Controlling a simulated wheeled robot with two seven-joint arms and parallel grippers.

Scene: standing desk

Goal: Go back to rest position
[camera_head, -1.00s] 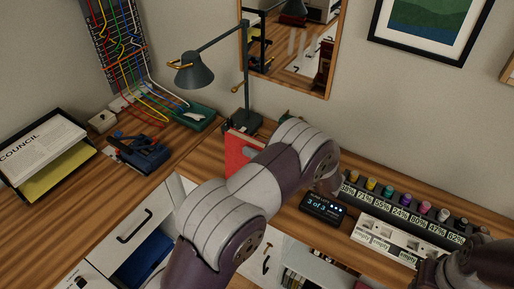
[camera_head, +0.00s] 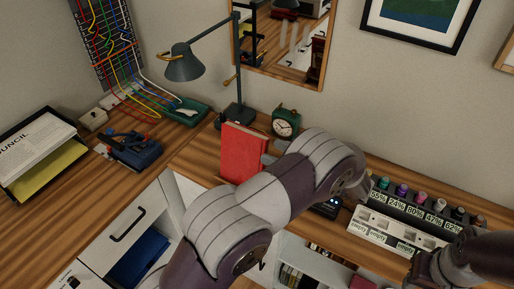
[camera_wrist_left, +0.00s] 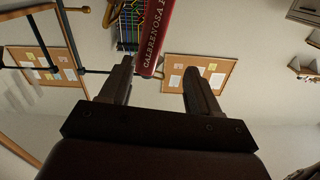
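My left arm reaches in from the bottom across the desk in the head view. Its left gripper (camera_head: 273,152) shows only in part behind the forearm, close to the right side of an upright red book (camera_head: 240,155). In the left wrist view, the two fingers of this gripper (camera_wrist_left: 158,88) are spread apart with nothing clamped between them. The red book's lettered spine (camera_wrist_left: 154,35) shows just beyond the fingertips. My right arm is at the lower right of the head view; its right gripper (camera_head: 424,268) is partly visible, and its opening cannot be made out.
A desk lamp (camera_head: 185,66) and a green clock (camera_head: 286,123) stand behind the book. A rack of labelled bottles (camera_head: 420,205) and a small dark display (camera_head: 327,207) are at the right. A blue device (camera_head: 133,150) and paper tray (camera_head: 40,160) are at the left. An open drawer (camera_head: 130,235) juts out below.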

